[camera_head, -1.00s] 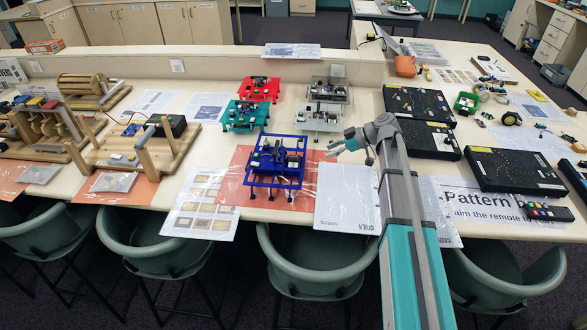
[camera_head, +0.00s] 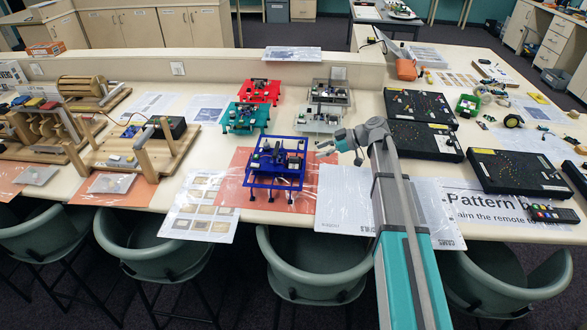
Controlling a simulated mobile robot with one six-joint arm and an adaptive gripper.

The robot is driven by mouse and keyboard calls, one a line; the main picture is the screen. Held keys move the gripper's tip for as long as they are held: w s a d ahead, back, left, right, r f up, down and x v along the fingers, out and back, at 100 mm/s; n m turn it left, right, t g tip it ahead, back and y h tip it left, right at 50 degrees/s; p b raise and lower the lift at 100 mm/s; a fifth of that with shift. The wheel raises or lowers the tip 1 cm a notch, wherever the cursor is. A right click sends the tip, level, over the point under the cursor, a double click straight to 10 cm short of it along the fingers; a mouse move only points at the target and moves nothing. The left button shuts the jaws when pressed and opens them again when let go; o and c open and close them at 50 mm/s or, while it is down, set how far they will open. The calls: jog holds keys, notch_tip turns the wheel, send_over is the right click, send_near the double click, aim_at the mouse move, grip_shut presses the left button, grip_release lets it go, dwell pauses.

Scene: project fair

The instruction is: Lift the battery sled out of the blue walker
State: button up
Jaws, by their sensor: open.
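The blue walker (camera_head: 275,167) stands upright on its legs on an orange sheet near the front edge of the table. Dark parts and small light pieces sit on its top; I cannot tell which of them is the battery sled. My gripper (camera_head: 323,148) is just to the right of the blue walker, at about the height of its top or a little above. It is open and empty, its fingers pointing left toward the walker, and it appears apart from it.
Red (camera_head: 259,91), teal (camera_head: 245,117) and grey (camera_head: 331,92) walkers stand behind the blue one. Black boards (camera_head: 515,173) lie to the right. Wooden machines (camera_head: 131,150) stand to the left. Green chairs (camera_head: 313,265) line the front edge. Flat printed sheets (camera_head: 200,205) lie beside the walker.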

aim_at(295, 158)
jog(key=shift+b+x, duration=0.9)
jog(key=shift+x, duration=1.6)
jog(key=shift+w+b+x, duration=0.2)
jog(key=shift+b+x, duration=0.9)
jog(key=shift+x, duration=1.5)
jog(key=shift+a+r, duration=0.1)
jog(key=shift+r, duration=0.1)
jog(key=shift+c, duration=0.3)
grip_shut()
